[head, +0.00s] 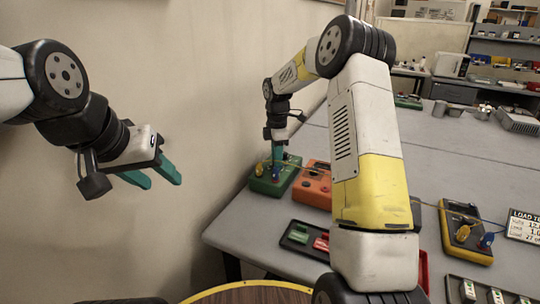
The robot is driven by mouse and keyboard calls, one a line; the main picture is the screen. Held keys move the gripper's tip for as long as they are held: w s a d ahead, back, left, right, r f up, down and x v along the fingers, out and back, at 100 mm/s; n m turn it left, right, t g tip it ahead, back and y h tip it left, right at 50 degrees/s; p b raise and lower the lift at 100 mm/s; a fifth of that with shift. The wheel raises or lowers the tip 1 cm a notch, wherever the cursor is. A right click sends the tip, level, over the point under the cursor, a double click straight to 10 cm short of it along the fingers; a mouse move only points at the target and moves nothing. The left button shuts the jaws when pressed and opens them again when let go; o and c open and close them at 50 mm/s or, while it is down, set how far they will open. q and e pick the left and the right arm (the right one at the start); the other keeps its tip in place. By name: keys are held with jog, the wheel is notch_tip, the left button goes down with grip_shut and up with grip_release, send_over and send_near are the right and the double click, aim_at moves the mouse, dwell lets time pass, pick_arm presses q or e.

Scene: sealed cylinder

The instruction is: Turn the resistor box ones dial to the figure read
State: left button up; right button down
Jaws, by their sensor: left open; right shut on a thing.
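A green box (264,187), which looks like the resistor box, sits at the table's left edge by the wall. A yellow plug (260,169) and a blue plug (276,173) stand on its top. My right gripper (277,160) points down onto this box, its teal fingers shut at the top face behind the blue plug. What it grips looks like a dial, but the fingers hide it; its figures are too small to read. My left gripper (167,177) is open and empty in the air, left of the table. A sign (524,226) reading "LOAD" stands at right, partly cut off.
An orange box (311,188) stands right beside the green one. A dark tray (298,246) with green and red pieces lies in front. A yellow meter (451,235) with plugs lies at right. My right arm hides the table's middle; the far table (455,145) is mostly clear.

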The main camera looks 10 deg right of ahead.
jog(key=m, duration=0.6)
jog(key=shift+r, duration=0.1)
jog(key=m, duration=0.6)
jog(key=shift+a+m, duration=0.1)
jog(key=shift+m, duration=0.3)
jog(key=m, duration=1.2)
jog(key=c, duration=1.2)
grip_release()
jog(key=shift+o, duration=0.2)
jog(key=shift+r, duration=3.9)
